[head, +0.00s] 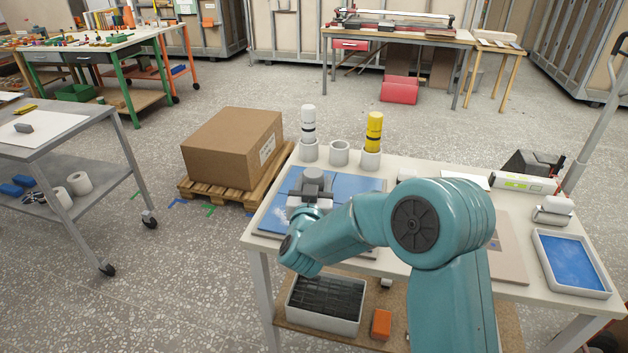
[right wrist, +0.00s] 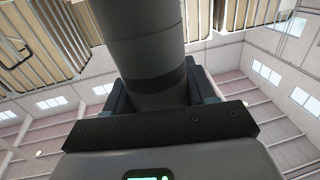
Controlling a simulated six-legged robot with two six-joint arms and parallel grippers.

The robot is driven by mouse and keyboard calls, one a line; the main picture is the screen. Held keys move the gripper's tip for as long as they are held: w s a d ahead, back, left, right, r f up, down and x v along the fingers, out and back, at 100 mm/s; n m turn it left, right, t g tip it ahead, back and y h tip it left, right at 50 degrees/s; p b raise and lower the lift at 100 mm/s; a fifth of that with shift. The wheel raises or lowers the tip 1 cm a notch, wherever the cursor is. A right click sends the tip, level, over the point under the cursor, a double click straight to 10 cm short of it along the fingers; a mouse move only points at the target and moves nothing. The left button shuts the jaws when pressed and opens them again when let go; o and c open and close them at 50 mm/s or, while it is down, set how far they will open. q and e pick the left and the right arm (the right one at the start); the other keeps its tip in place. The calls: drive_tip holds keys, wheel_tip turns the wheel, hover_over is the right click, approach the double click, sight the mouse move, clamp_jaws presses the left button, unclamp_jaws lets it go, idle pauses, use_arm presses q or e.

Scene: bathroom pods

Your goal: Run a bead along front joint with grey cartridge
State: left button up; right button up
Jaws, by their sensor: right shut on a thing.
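My right gripper (head: 311,192) is shut on the grey cartridge (head: 314,175) above the blue-topped panel (head: 356,193) on the white table. In the right wrist view the dark grey cylinder (right wrist: 143,45) stands between the two fingers of the gripper (right wrist: 160,95), running up out of the picture. Its nozzle is not visible. A white cartridge (head: 308,121) and a yellow cartridge (head: 374,130) stand upright in white holders at the table's back edge. The holder between them (head: 340,154) is empty. I cannot make out the front joint; my arm covers part of the panel. My left gripper is not in view.
A shallow tray with a blue inside (head: 608,290) lies at the table's right. A white tube with a green label (head: 524,183) lies at the back right. A cardboard box (head: 232,141) on a pallet and a grey cart (head: 60,142) stand to the left.

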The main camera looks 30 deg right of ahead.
drive_tip(key=shift+s+b, duration=0.1)
drive_tip(key=shift+b, duration=0.3)
idle(1.1)
drive_tip(key=shift+f+b, duration=0.55)
drive_tip(key=shift+b, duration=0.05)
idle(0.6)
drive_tip(key=s+d+x, duration=0.1)
drive_tip(key=x, duration=1.2)
drive_tip(key=shift+d, duration=0.3)
idle(2.1)
drive_tip(key=shift+s, duration=0.15)
